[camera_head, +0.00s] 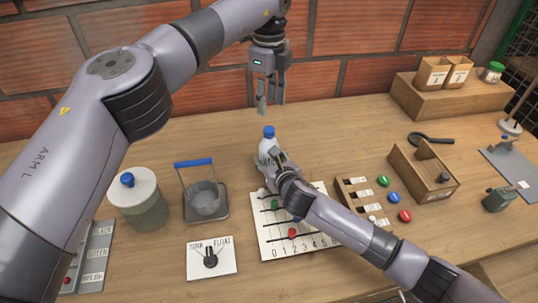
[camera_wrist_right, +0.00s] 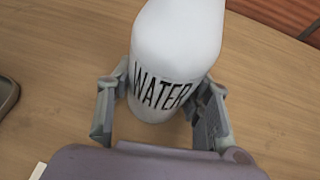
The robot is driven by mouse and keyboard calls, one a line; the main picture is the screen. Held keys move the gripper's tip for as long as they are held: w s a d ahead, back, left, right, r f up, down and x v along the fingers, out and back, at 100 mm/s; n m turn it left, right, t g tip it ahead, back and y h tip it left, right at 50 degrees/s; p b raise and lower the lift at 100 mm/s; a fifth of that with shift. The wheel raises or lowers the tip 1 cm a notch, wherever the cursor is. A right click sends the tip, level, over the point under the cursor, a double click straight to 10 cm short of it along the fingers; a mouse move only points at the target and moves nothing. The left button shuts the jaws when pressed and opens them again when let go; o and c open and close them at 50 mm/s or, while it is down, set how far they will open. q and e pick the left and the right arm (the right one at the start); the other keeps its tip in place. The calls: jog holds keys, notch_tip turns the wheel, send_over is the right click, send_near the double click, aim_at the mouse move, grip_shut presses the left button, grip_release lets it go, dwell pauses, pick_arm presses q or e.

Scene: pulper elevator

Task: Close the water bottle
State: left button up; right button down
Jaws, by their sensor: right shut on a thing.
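The white water bottle (camera_head: 267,148) stands upright on the table near the middle of the head view, with a blue cap (camera_head: 269,131) at its top. Whether the cap is seated tight cannot be told. My right gripper (camera_head: 273,164) is shut on the bottle's body, low down. In the right wrist view the bottle (camera_wrist_right: 168,70), marked WATER, is between both fingers; its top is out of frame. My left gripper (camera_head: 271,97) hangs above the bottle, fingers down, apart from the cap. Its fingers are spread with nothing between them.
A lidded jar (camera_head: 140,209) and a handled basket (camera_head: 205,199) stand to the left. Coloured buttons and wooden boxes are to the right. The table behind the bottle is clear up to the brick wall.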

aim_at(269, 129)
pick_arm(q)
jog(key=shift+f, duration=0.1)
jog(key=shift+f, duration=3.95)
jog(key=shift+c, duration=0.2)
grip_shut()
